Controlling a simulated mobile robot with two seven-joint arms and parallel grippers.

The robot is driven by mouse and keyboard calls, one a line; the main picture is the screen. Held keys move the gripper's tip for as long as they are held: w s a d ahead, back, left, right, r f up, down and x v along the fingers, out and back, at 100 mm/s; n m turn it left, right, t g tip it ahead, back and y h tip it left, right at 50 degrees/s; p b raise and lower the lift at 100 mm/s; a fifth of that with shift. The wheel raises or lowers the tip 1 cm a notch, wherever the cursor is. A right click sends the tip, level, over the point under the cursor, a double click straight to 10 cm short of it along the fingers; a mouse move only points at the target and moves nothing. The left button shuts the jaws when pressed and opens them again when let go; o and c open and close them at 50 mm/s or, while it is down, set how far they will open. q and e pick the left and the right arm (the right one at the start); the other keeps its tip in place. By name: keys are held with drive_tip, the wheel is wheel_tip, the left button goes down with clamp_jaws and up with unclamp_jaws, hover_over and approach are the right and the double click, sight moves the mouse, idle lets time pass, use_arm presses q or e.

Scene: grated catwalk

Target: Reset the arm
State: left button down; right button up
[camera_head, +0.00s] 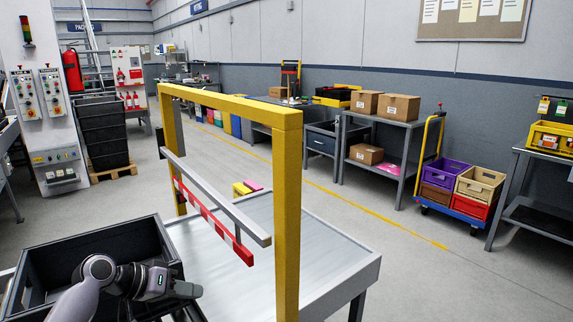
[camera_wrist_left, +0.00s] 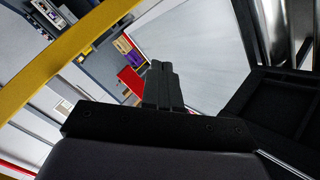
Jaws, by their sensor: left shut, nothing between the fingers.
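My left arm enters at the bottom left of the head view, over the dark crate (camera_head: 85,241). My left gripper (camera_head: 188,290) is at the crate's right side, pointing right, left of the yellow frame (camera_head: 287,200). In the left wrist view the gripper's dark fingers (camera_wrist_left: 160,82) are together, with nothing between them. The yellow frame crosses that view's upper left (camera_wrist_left: 62,55). The dark crate fills its right side (camera_wrist_left: 275,105). My right gripper is not in view.
A grey bar (camera_head: 215,198) and a red-white striped bar (camera_head: 210,218) span the yellow frame above a grey table (camera_head: 340,262). A yellow block (camera_head: 241,188) and a pink block (camera_head: 253,185) show behind the bars. Open floor lies right of the table.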

use_arm(q)
drive_tip(key=w+a+r+n+t+y, duration=0.1)
drive_tip(key=w+a+r+t+y, duration=0.2)
drive_tip(key=w+a+t+y, duration=0.6)
drive_tip(key=a+r+m+t+y, duration=0.1)
drive_tip(key=a+r+m+t, duration=0.1)
drive_tip(key=a+r, duration=0.4)
drive_tip(key=s+d+f+g, duration=0.1)
drive_tip(key=s+d+f, duration=0.2)
drive_tip(key=s+f, duration=0.2)
drive_tip(key=s+d+f+g+h, duration=0.1)
drive_tip(key=s+d+f, duration=0.3)
drive_tip(key=s+f, duration=0.2)
drive_tip(key=s+d+f+m+g+h, duration=0.1)
drive_tip(key=s+d+f, duration=0.3)
drive_tip(key=f, duration=0.5)
drive_tip(key=shift+s, duration=0.65)
drive_tip(key=s+d+f+g, duration=0.2)
drive_tip(key=s+d+f, duration=0.1)
drive_tip(key=s, duration=0.7)
drive_tip(key=s+d+f+n+g+h, duration=0.1)
drive_tip(key=s+d+f, duration=0.2)
drive_tip(key=s, duration=0.8)
drive_tip(key=shift+d+f+g+h, duration=0.3)
drive_tip(key=shift+f+g, duration=0.1)
drive_tip(key=shift+f, duration=0.5)
